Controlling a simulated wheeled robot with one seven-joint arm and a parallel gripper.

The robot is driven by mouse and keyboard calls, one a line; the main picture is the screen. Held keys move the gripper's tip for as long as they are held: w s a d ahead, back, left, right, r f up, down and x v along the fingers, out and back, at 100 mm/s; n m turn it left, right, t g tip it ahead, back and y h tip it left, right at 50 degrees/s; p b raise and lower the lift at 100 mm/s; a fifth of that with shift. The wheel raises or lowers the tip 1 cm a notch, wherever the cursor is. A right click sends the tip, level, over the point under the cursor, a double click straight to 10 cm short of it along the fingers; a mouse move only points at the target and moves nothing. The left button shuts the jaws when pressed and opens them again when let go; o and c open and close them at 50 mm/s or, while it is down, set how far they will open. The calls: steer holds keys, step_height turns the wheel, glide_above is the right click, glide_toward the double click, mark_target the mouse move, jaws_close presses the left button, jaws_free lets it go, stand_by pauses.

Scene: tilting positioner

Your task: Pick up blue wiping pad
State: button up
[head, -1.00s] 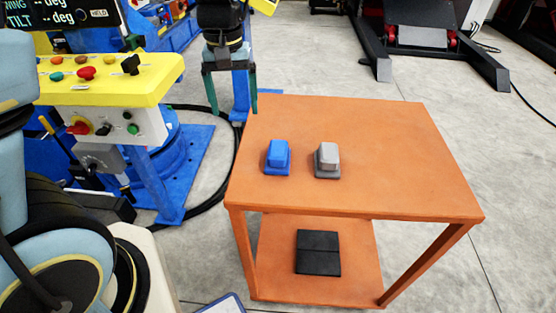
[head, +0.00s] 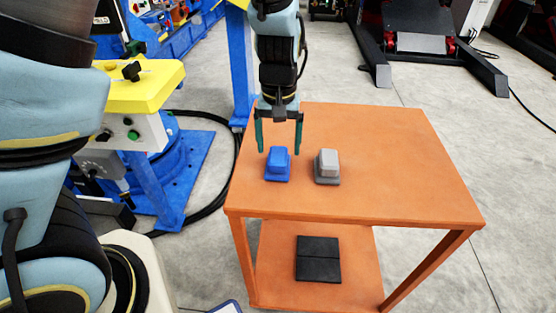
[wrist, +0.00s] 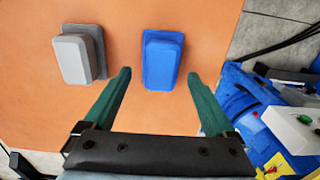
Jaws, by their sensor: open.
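The blue wiping pad (head: 278,163) sits on the orange table (head: 400,165), towards its left side. It also shows in the wrist view (wrist: 161,62), just beyond my fingertips and between their lines. My gripper (head: 279,150) is open and empty, pointing down over the table at the pad. In the wrist view its two green fingers (wrist: 160,73) are spread wide, with the pad ahead of them. I see no contact between the fingers and the pad.
A grey pad (head: 327,166) lies close to the right of the blue one. A black item (head: 318,258) lies on the lower shelf. A yellow control console (head: 145,88) stands left of the table. The table's right half is clear.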

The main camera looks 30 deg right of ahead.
mark_target(278, 154)
steer(key=shift+a+f+p, duration=0.15)
steer(key=shift+f+p, duration=0.15)
steer(key=shift+f, duration=1.6)
steer(key=c, duration=1.2)
